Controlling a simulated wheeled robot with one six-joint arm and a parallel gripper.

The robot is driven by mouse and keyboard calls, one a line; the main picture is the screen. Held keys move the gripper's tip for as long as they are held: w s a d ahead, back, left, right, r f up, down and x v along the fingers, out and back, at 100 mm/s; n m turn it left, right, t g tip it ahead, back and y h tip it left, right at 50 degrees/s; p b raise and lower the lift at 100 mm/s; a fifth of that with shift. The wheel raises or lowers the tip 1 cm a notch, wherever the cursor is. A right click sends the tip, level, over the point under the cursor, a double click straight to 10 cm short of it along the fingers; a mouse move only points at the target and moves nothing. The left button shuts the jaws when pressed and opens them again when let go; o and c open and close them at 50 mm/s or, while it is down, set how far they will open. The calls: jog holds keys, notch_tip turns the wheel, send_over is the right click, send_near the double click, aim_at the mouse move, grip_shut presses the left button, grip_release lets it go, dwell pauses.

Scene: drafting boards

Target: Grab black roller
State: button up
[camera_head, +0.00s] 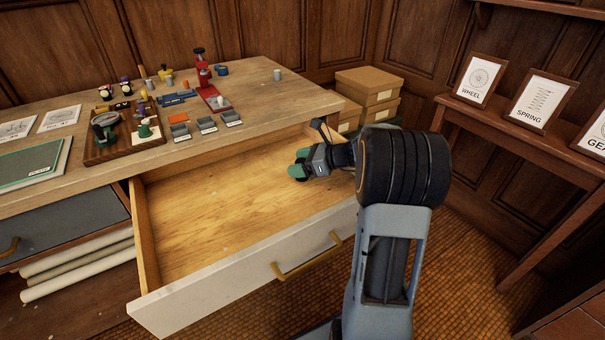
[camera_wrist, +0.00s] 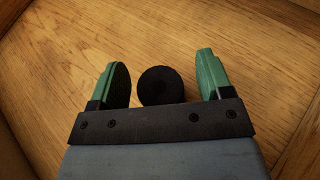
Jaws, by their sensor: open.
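The black roller (camera_wrist: 160,86) shows in the wrist view as a dark round end between the two green fingers of my gripper (camera_wrist: 161,82). Gaps show on both sides of it, wider on the right, so the fingers are apart from it. In the head view my gripper (camera_head: 299,166) is inside the open drawer (camera_head: 215,215), over its right part. I cannot make out the roller in the head view. The gripper's dark palm edge hides the near part of the roller in the wrist view.
The drawer's side walls and white front (camera_head: 240,270) surround my gripper. The desk top (camera_head: 255,95) above holds a red press (camera_head: 205,80), small grey bins (camera_head: 206,125) and a wooden tray (camera_head: 95,155). The drawer's left and middle floor is bare.

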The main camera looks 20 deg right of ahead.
jog(key=shift+w+a+f, duration=0.2)
jog(key=shift+w+a, duration=0.1)
jog(key=shift+a, duration=0.05)
jog(key=shift+c, duration=0.3)
jog(key=c, duration=1)
jog(key=shift+r, duration=0.15)
